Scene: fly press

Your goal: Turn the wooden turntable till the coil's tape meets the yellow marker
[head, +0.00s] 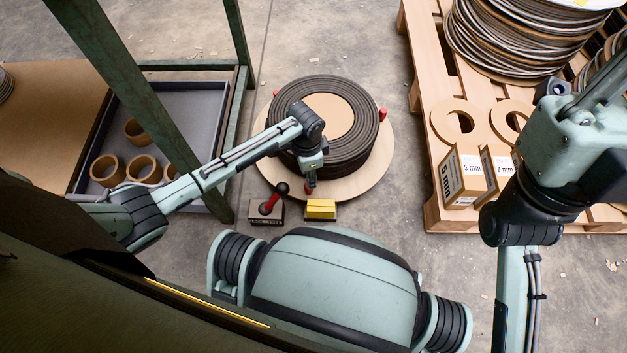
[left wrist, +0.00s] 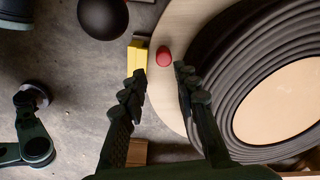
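The wooden turntable (head: 377,175) lies on the floor with the dark coil (head: 360,140) flat on top. Red pegs stand at its rim: one at the right (head: 383,114), one at the upper left (head: 275,93), one near the front (head: 308,188). The yellow marker (head: 321,208) is on the floor just off the front rim. My left gripper (head: 310,182) is at the front peg. In the left wrist view, my open fingers (left wrist: 160,70) are either side of that peg (left wrist: 164,56), with the marker (left wrist: 137,57) beside the left fingertip. I see no tape on the coil. My right gripper is not visible.
A pallet (head: 432,200) at the right carries coils, wooden rings and boxes. A green frame (head: 240,110) and grey tray (head: 205,110) with rings are at the left.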

